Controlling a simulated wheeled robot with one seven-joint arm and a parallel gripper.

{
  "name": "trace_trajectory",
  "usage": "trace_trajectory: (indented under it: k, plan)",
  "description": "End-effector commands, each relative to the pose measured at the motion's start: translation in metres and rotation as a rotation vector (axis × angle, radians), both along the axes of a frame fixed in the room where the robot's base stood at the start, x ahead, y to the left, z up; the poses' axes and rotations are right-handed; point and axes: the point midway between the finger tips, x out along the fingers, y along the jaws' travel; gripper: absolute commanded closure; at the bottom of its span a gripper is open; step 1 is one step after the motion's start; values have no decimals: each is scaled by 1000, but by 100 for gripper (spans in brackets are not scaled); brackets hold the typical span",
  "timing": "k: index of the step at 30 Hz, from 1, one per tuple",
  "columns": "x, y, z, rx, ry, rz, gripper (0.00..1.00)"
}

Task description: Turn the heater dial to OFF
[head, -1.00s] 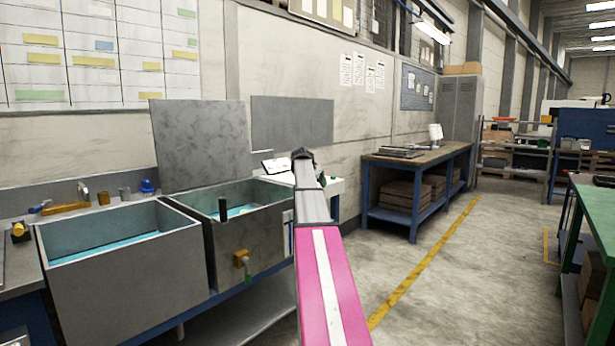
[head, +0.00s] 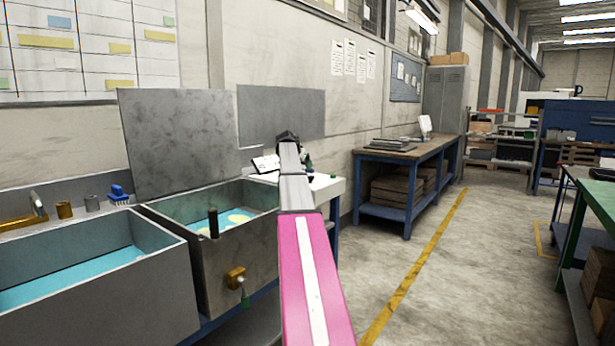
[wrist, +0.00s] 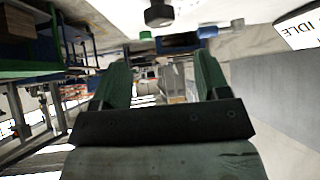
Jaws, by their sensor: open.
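I cannot pick out the heater dial for certain in either view. A brass fitting with a green lever (head: 236,278) sits on the front of the right-hand tank (head: 190,262). A dark faceted knob-like thing (wrist: 158,14) shows at the top of the wrist view, and I cannot tell what it is. My gripper (wrist: 162,64) is open and empty in the wrist view, with its two green fingers apart and nothing touching them.
The left tank (head: 168,300) holds blue liquid. A tall grey panel (head: 175,145) stands behind the tanks. A white bench (head: 330,187) is beyond my arm, and a wooden-topped workbench (head: 408,150) stands further back. The floor (head: 475,270) on the right is clear, with a green table (head: 600,200) at the edge.

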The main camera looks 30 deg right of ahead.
Motion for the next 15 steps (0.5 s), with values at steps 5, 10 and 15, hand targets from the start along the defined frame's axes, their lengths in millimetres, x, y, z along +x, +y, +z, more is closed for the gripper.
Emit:
trace_trajectory:
  k: [5, 10, 15]
  plan:
    - [12, -20, -22, 1, 0, 0, 31]
    - [22, -39, -43, 1, 0, 0, 31]
    - [28, -53, -59, 0, -1, 1, 31]
